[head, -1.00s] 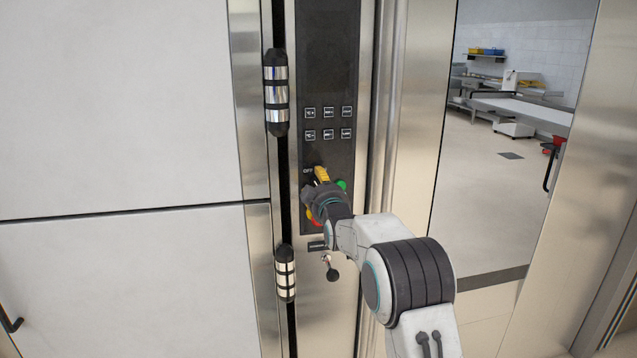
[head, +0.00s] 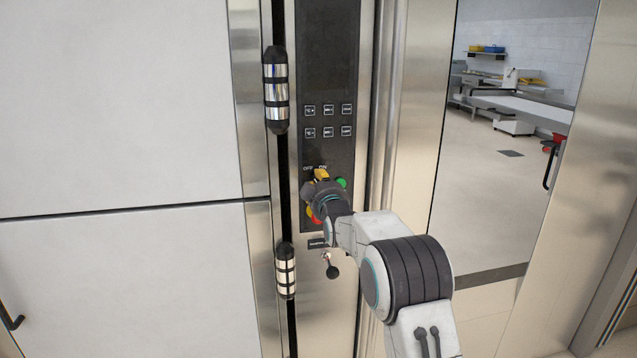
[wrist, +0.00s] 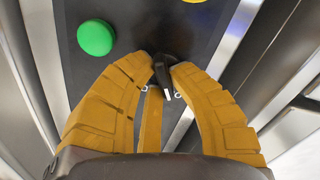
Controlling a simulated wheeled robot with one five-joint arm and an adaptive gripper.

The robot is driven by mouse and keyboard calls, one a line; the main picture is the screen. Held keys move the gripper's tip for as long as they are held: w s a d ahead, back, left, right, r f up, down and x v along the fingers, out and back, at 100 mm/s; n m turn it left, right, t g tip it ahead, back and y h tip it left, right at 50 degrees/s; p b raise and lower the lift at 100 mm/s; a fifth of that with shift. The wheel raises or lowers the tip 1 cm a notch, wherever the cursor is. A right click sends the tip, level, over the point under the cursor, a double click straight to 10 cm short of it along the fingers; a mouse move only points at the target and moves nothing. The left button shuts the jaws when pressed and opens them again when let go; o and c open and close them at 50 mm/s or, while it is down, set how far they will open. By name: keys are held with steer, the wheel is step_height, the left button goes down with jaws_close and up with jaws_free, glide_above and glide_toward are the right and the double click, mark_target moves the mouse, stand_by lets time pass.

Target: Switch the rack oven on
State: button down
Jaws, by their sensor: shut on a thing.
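The rack oven's dark control panel (head: 328,60) is on a narrow steel post. OFF and ON labels (head: 315,168) show just above my gripper (head: 321,176). In the wrist view, my gripper's yellow fingers (wrist: 164,78) are shut on a black rotary knob (wrist: 165,62) with a white mark. The knob is hidden behind my gripper in the head view, and the label its mark points to cannot be told. A green button (head: 341,183) is right of the gripper; it also shows in the wrist view (wrist: 96,37). A red button (head: 317,219) is partly hidden below.
Several small square keys (head: 328,121) sit above the knob. A steel door hinge (head: 276,90) and a lower one (head: 286,270) stand left of the panel. A vertical steel bar (head: 380,110) runs on the right. A small black-knobbed lever (head: 332,271) is below.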

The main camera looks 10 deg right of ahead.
steer(key=shift+f+b, duration=0.1)
steer(key=shift+b, duration=0.3)
steer(key=m+b, duration=0.2)
steer(key=b, duration=0.1)
steer(key=m+b, duration=0.2)
steer(key=b, duration=0.1)
steer(key=shift+d+f, duration=0.1)
steer(key=shift+f, duration=0.25)
steer(key=m+b, duration=0.2)
steer(key=b, duration=0.1)
steer(key=m, duration=0.1)
steer(key=m+b, duration=0.1)
steer(key=shift+r+m+b, duration=0.2)
steer(key=shift+m+b, duration=0.5)
steer(key=shift+m, duration=1.2)
steer(key=shift+r, duration=0.1)
steer(key=c, duration=1.1)
jaws_free()
steer(key=shift+c, duration=0.2)
